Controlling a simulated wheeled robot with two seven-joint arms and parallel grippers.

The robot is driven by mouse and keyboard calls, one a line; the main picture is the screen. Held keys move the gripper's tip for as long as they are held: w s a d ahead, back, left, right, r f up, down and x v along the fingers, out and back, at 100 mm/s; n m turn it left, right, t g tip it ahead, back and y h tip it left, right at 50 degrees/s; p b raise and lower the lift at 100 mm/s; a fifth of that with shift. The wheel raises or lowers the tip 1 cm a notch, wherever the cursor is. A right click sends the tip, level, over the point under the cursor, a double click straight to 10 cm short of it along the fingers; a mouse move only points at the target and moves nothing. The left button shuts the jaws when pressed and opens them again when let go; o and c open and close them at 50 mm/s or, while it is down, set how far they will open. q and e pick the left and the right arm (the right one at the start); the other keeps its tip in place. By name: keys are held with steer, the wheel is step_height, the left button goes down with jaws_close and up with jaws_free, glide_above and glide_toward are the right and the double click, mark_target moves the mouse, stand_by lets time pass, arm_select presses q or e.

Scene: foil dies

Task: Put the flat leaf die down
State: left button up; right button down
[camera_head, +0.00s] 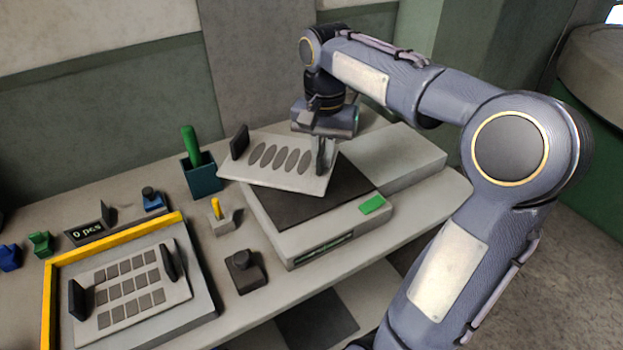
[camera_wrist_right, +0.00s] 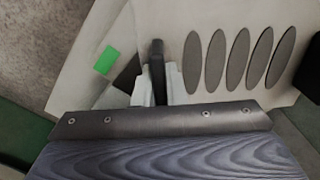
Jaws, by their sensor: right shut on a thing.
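The flat leaf die (camera_head: 290,181) is a pale plate with a row of several dark leaf-shaped ovals and a black upright handle at each end. My right gripper (camera_head: 323,158) is shut on the handle at its right end. The plate is held slightly tilted above the dark top of a grey machine (camera_head: 300,207). In the right wrist view, the die (camera_wrist_right: 208,25) extends to the right of the gripper (camera_wrist_right: 157,75), and the gripped dark handle shows between the fingers. Whether the plate touches the machine cannot be told. My left gripper is not in view.
A yellow-edged tray (camera_head: 206,297) at front left holds another plate (camera_head: 130,290) with dark squares and two black handles. A teal cup (camera_head: 202,178) with a green-handled tool stands behind. A small yellow-topped block (camera_head: 221,217) and a dark knobbed block (camera_head: 245,271) stand between tray and machine.

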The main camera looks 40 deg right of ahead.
steer(key=s+a, duration=0.1)
steer(key=s+a+r, duration=0.1)
steer(key=a, duration=0.1)
steer(key=s+a+r, duration=0.1)
steer(key=a, duration=0.1)
steer(key=shift+s, duration=0.2)
steer(key=shift+d+f, duration=0.1)
steer(key=shift+f, duration=0.1)
steer(key=w+d+f, duration=0.1)
steer(key=d, duration=0.1)
steer(key=d+f, duration=0.1)
steer(key=d, duration=0.1)
steer(key=w+d+f, duration=0.1)
steer(key=d, duration=0.1)
steer(key=shift+w+d+p, duration=0.3)
steer(key=shift+d+p, duration=0.1)
steer(key=d+f, duration=0.1)
steer(key=w+d+f, duration=0.1)
steer(key=d+f, duration=0.2)
steer(key=f, duration=0.1)
steer(key=shift+w+d, duration=0.15)
steer(key=shift+w, duration=0.15)
steer(key=shift+w+d+f, duration=0.15)
steer(key=shift+d+f, duration=0.15)
steer(key=shift+f, duration=0.1)
steer(key=f, duration=0.3)
steer(key=shift+w+d, duration=0.1)
steer(key=shift+d, duration=0.25)
steer(key=shift+f, duration=0.4)
